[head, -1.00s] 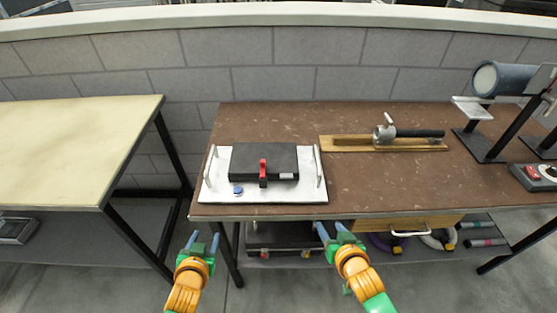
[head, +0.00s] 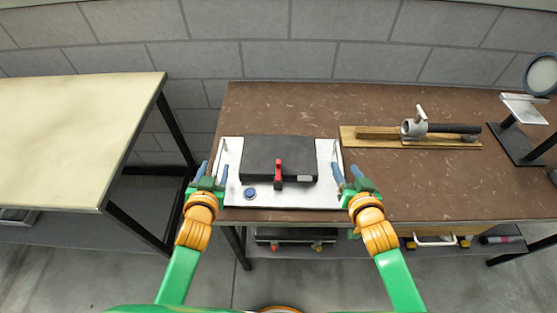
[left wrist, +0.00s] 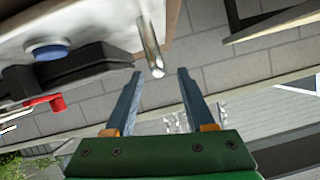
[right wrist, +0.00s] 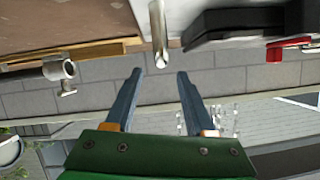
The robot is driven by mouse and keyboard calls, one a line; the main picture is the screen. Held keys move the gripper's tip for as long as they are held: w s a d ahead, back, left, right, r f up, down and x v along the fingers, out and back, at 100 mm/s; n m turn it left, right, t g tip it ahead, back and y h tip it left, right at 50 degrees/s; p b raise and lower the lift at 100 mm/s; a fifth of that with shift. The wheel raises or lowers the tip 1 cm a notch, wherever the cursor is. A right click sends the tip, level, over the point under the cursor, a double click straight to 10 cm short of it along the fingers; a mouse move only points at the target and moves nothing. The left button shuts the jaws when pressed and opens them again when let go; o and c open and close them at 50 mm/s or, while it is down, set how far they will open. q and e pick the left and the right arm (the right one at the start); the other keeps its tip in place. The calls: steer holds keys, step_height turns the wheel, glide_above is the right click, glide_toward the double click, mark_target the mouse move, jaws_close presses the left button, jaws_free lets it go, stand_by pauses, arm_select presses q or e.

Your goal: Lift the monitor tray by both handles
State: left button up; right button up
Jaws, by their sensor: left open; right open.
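The monitor tray (head: 235,199) is a white board on the brown table, bearing a black box (head: 268,153) with a red clamp (head: 279,172) and a blue knob (head: 250,193). Its left handle (head: 224,158) and right handle (head: 335,156) are metal bars at the side edges. My left gripper (head: 214,167) is open at the tray's left edge. In the left wrist view the left handle (left wrist: 151,45) stands just ahead, between the lines of the fingers. My right gripper (head: 345,170) is open by the right edge. In the right wrist view the right handle (right wrist: 158,35) lies just ahead of the fingertips.
A wooden board with a metal clamp device (head: 420,130) lies to the right on the brown table (head: 420,190). A pale table (head: 70,140) stands at the left across a gap. A grey block wall (head: 290,40) runs behind. A lower shelf holds items below.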

mark_target(219, 156)
arm_select(q)
steer(key=x, duration=0.7)
steer(key=shift+f, duration=0.1)
arm_select(e)
steer(key=x, duration=0.7)
arm_select(q)
jaws_close()
arm_select(e)
jaws_close()
steer(key=shift+f, duration=0.1)
stand_by(0.4)
